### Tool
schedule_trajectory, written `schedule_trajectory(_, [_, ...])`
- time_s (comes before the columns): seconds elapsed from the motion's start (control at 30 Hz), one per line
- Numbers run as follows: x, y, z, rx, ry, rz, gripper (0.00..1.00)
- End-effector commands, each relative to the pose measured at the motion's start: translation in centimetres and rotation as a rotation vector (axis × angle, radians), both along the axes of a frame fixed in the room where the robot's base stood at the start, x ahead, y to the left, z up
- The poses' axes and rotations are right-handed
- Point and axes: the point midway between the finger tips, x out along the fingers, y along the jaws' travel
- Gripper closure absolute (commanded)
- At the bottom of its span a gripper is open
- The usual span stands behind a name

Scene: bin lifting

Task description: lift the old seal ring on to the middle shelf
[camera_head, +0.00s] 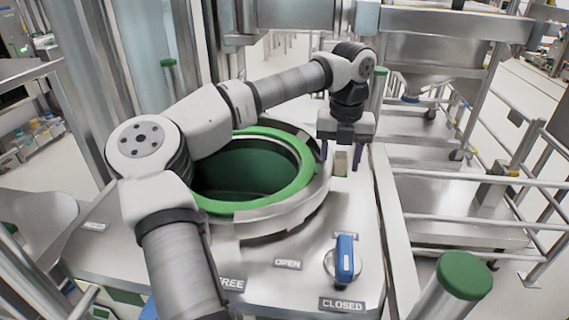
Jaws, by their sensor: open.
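A green ring (235,207) lies around the round opening in the steel deck, inside a grey metal collar (285,215). It looks like the seal ring, but I cannot tell whether it is the old one. My gripper (342,162) points down at the right of the collar, with its dark fingers apart. A small tan block (341,163) shows between or behind the fingers; I cannot tell whether they touch it. My arm crosses over the left and far side of the ring and hides part of it. I cannot make out the middle shelf with certainty.
A blue handle (345,258) stands on the deck near signs reading OPEN (287,263), CLOSED (342,304) and FREE. A green-capped post (463,275) is at front right. Steel railings (490,183) and a wheeled hopper frame (432,75) stand to the right.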

Motion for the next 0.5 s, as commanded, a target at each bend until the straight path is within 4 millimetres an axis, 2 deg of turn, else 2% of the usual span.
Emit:
schedule_trajectory(0.1, [0.00,0.00,0.02,0.000,0.000,0.000,0.52])
schedule_trajectory(0.4, [0.01,0.00,0.06,0.000,0.000,0.000,0.91])
schedule_trajectory(0.5, [0.01,0.00,0.09,0.001,0.000,0.000,1.00])
